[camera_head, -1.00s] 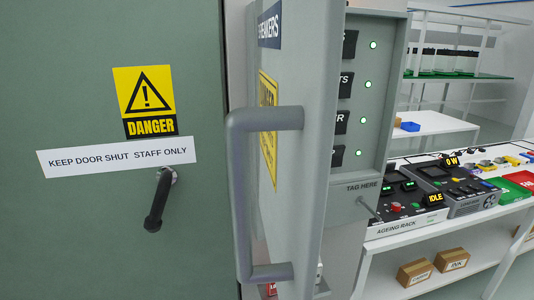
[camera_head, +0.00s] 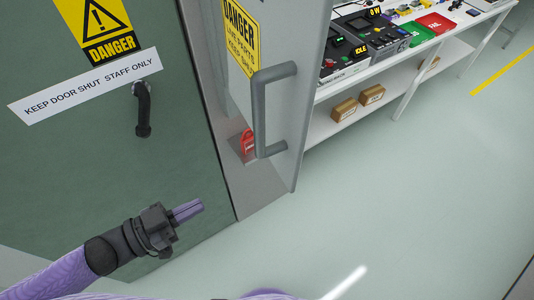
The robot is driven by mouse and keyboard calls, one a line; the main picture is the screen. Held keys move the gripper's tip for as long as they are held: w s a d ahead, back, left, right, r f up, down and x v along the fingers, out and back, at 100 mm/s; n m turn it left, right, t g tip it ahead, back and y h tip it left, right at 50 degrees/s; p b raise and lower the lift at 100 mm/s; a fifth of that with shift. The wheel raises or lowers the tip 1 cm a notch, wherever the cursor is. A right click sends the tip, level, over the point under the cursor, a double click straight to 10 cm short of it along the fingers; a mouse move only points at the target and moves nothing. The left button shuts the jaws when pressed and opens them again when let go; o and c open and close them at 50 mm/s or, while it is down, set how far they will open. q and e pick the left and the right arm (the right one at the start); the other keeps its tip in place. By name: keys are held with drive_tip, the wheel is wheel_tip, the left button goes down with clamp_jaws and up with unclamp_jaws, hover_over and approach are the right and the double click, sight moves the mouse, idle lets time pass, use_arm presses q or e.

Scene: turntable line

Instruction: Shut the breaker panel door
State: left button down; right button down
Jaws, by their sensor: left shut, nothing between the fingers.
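The breaker panel door (camera_head: 297,112) is a pale grey door standing ajar, seen at a steep angle. It carries a dark grey bar handle (camera_head: 259,113) and a yellow danger sign (camera_head: 240,37). My left gripper (camera_head: 199,206) is at the lower left, below and to the left of the door handle. Its purple fingers are together, empty, and apart from the door. The top of the panel is outside the view. My right gripper does not show.
A green door (camera_head: 75,160) with a black lever handle (camera_head: 142,108) fills the left. A red tag (camera_head: 247,142) hangs behind the panel door. A white workbench (camera_head: 395,60) with devices and small cardboard boxes (camera_head: 344,109) stands behind at right. The floor in front is clear.

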sight(279, 172)
use_arm(q)
drive_tip(key=shift+m+g+h, duration=0.5)
drive_tip(key=shift+h, duration=0.2)
drive_tip(key=x, duration=0.5)
drive_tip(key=s+r+x, duration=0.1)
drive_tip(key=x, duration=0.3)
drive_tip(key=r+p+x, duration=0.1)
drive_tip(key=x, duration=0.4)
drive_tip(key=shift+d+r, duration=0.15)
drive_tip(key=shift+d, duration=0.55)
drive_tip(key=shift+w, duration=0.1)
